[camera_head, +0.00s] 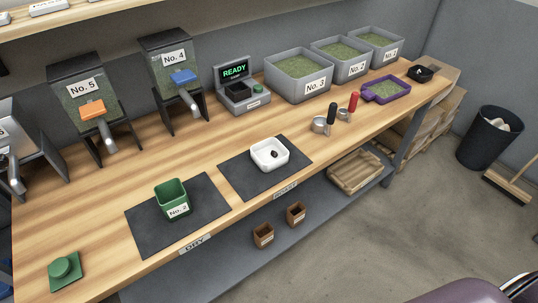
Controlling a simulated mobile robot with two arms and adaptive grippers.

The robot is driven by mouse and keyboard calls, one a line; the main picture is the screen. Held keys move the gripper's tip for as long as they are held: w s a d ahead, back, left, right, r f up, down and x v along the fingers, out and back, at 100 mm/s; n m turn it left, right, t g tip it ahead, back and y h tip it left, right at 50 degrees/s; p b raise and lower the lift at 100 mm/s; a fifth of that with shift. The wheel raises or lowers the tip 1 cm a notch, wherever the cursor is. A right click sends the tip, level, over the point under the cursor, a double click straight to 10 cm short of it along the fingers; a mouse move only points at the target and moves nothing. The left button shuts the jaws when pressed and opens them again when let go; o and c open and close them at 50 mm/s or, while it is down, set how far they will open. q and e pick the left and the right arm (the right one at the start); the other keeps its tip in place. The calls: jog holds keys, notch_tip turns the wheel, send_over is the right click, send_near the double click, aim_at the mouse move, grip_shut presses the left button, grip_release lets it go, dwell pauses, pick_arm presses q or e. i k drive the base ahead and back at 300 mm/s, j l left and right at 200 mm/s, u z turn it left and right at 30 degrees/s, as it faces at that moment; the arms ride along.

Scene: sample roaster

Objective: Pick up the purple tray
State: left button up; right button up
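The purple tray (385,97) sits upright near the right end of the wooden counter. It holds a layer of green beans, and a purple tab sticks out at its left side. It stands in front of the grey bins, apart from any gripper. Neither my left nor my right gripper is in view.
A grey bin labelled No. 2 (349,72) stands behind the tray. Left of it are a red-handled scoop (345,113) and a black-handled scoop (320,126). A small black container (421,76) sits to its right. A dark waste bin (486,140) stands on the floor.

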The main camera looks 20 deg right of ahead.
aim_at(385, 89)
jog(key=z, duration=1.35)
jog(key=u, duration=1.75)
jog(key=z, duration=1.75)
jog(key=i+l+u, duration=0.25)
jog(key=i+l, duration=0.25)
jog(key=l, duration=0.25)
jog(key=i+l+u, duration=0.15)
jog(key=l, duration=0.25)
jog(key=i+l+u, duration=0.1)
jog(key=i+l, duration=0.2)
jog(key=l, duration=0.15)
